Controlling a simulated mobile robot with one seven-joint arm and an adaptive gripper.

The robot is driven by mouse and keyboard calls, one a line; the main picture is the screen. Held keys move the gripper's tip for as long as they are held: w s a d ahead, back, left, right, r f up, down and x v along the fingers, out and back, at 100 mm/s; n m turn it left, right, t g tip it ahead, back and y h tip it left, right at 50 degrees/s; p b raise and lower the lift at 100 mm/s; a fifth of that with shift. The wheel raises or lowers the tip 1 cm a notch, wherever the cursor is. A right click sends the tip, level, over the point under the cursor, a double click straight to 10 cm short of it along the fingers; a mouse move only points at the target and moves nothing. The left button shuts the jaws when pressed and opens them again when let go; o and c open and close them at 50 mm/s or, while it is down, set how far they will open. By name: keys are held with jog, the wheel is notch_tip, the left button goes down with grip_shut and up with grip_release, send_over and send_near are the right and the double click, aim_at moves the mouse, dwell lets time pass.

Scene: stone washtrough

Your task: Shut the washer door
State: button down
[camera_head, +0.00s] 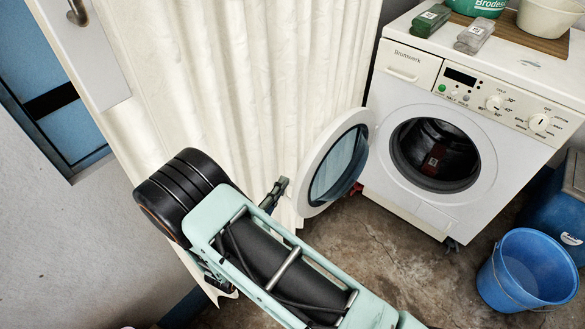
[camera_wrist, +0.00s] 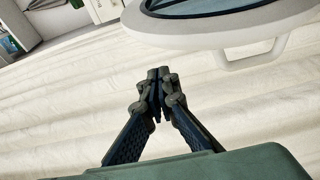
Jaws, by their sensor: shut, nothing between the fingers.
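The washer (camera_head: 445,125) is white and stands against the wall on the right in the head view. Its round door (camera_head: 336,165) stands wide open on the left side of the opening (camera_head: 436,155). The door has a white ring and dark glass. In the wrist view the door (camera_wrist: 225,32) fills the top right, with its white handle (camera_wrist: 252,54) on the rim. My gripper (camera_head: 277,190) is shut and empty, just left of the door's outer edge. In the wrist view my gripper (camera_wrist: 158,75) shows below the door rim; whether it touches is unclear.
A cream curtain (camera_head: 235,75) hangs behind my gripper and the door. A blue bucket (camera_head: 527,270) stands on the floor at the right. Bare floor (camera_head: 390,250) lies before the washer.

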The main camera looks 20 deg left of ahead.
jog(key=w+b, duration=0.2)
jog(key=w, duration=0.7)
jog(key=shift+w+d+f+y, duration=0.15)
jog(key=shift+d+f+y, duration=0.15)
jog(key=shift+f, duration=0.15)
jog(key=shift+d+n, duration=0.2)
jog(key=shift+n, duration=0.1)
